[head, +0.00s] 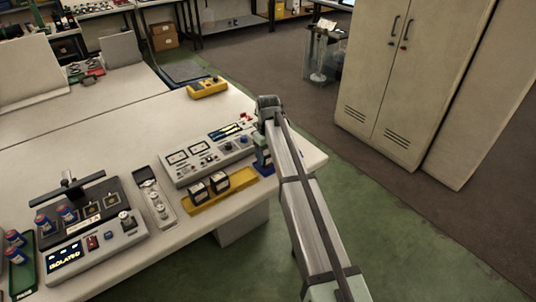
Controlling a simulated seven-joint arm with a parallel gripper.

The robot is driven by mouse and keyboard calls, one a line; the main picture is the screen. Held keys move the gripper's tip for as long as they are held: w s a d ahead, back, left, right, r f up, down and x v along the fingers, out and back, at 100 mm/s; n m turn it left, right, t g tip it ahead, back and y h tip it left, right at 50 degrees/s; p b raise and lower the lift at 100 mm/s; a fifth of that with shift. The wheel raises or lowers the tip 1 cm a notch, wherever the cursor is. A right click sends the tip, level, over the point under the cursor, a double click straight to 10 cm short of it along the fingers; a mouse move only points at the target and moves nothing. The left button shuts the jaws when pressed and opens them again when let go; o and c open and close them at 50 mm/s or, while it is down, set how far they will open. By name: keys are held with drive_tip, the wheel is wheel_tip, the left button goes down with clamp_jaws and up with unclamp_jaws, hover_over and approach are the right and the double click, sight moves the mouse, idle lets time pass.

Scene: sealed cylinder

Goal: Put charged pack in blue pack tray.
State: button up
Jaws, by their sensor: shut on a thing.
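My gripper (262,158) points down at the right end of the bench, partly hidden by my own arm. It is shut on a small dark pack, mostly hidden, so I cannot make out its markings. A blue piece (265,168), which looks like part of the blue pack tray, shows directly below and around the fingertips. I cannot tell whether the pack touches it. Two dark packs with pale tops (209,188) stand in a yellow tray (238,183) just left of the gripper.
A grey instrument panel (208,152) with dials lies behind the yellow tray. Left of it are a narrow grey strip (153,196) and a station (95,243) reading "ISOLATED" with blue-red cylinders. A green tray (20,272) is at far left. The bench edge is close to the gripper.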

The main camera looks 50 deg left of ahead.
sight(268, 151)
drive_tip(key=o, duration=1.3)
wheel_tip(268, 151, up, 12)
drive_tip(key=shift+r, duration=0.1)
